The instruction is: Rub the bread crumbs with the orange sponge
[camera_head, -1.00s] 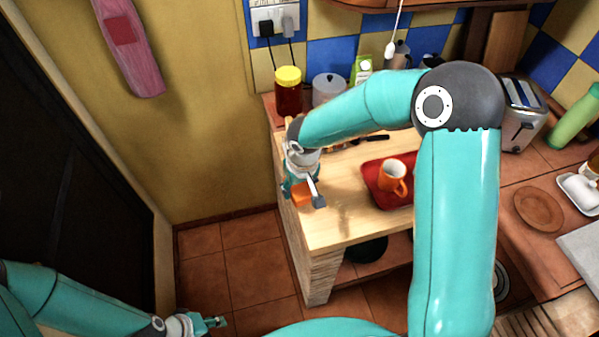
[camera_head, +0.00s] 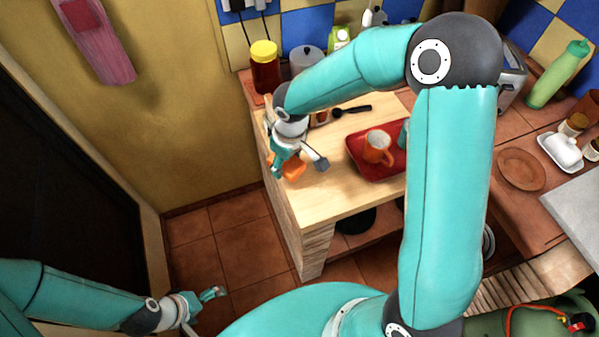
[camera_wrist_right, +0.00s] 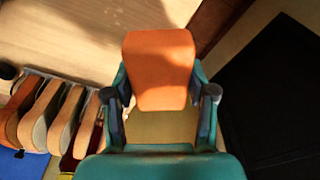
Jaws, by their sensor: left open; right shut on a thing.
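The orange sponge (camera_head: 292,168) is held between the fingers of my right gripper (camera_head: 299,167), over the left front part of the wooden counter (camera_head: 330,197). In the right wrist view the sponge (camera_wrist_right: 158,68) sits between both fingers, with its broad orange face showing. I cannot tell whether it touches the wood. I cannot make out the bread crumbs clearly now. My left gripper (camera_head: 213,293) is open and empty, low at the left above the tiled floor, away from the counter.
A dark-handled utensil (camera_head: 350,111) lies behind. A yellow-lidded jar (camera_head: 265,68) stands at the back left. My right arm hides part of the counter.

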